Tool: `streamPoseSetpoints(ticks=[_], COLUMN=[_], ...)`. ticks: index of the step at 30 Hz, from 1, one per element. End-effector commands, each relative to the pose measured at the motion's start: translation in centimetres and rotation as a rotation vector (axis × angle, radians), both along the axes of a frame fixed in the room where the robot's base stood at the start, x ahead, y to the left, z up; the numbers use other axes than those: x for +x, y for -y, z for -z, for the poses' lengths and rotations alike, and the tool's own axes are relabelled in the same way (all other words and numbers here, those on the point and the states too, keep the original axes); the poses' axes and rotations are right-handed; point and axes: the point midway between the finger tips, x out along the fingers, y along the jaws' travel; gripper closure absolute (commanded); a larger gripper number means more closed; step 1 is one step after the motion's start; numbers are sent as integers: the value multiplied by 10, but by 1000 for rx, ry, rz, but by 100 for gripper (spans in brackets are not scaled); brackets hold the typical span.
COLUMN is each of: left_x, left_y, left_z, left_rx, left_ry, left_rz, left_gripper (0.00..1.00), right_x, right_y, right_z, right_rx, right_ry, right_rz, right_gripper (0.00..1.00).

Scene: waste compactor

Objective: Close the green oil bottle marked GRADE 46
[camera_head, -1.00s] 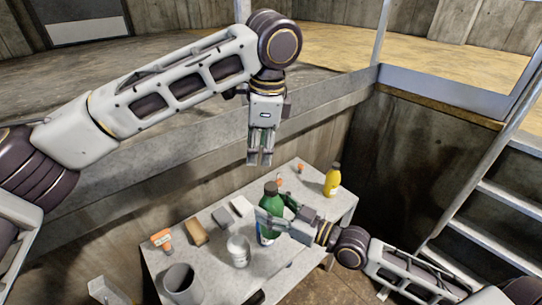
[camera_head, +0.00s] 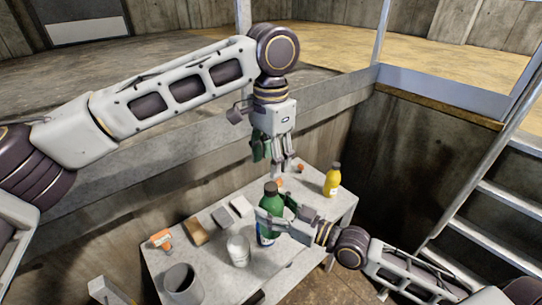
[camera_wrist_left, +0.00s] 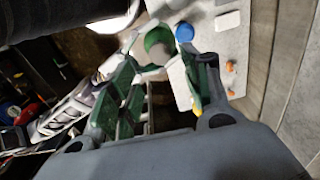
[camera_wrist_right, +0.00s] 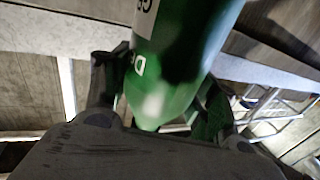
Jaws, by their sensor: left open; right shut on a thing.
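My left gripper (camera_head: 271,160) is open and empty, pointing down above and behind the bottle. In the left wrist view the bottle (camera_wrist_left: 157,42) is seen from above, beyond the fingertips. A blue round piece (camera_wrist_left: 184,32) shows beside it; I cannot tell its height.
A concrete ledge runs behind; stairs (camera_head: 490,210) stand right.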

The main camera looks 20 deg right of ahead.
Motion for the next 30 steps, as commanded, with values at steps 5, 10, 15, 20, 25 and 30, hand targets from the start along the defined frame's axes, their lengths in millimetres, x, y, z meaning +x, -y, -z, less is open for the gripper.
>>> streamPoseSetpoints(ticks=[5, 10, 15, 20, 25, 30], left_x=[0, 0, 0, 0, 1, 0], left_y=[0, 0, 0, 0, -1, 0], left_z=[0, 0, 1, 7, 21, 40], left_rx=[0, 0, 0, 1, 1, 2], left_ry=[0, 1, 1, 1, 1, 0], left_rz=[-18, -17, -16, -16, -17, -15], left_gripper=[52, 52, 52, 52, 52, 52], right_x=[0, 0, 0, 0, 0, 0], right_y=[0, 0, 0, 0, 0, 0], right_z=[-1, -1, -1, -1, -1, -1], right_rx=[1, 1, 1, 1, 1, 1], right_ry=[2, 2, 2, 2, 2, 2], right_rz=[0, 0, 0, 0, 0, 0], right_gripper=[100, 100, 100, 100, 100, 100])
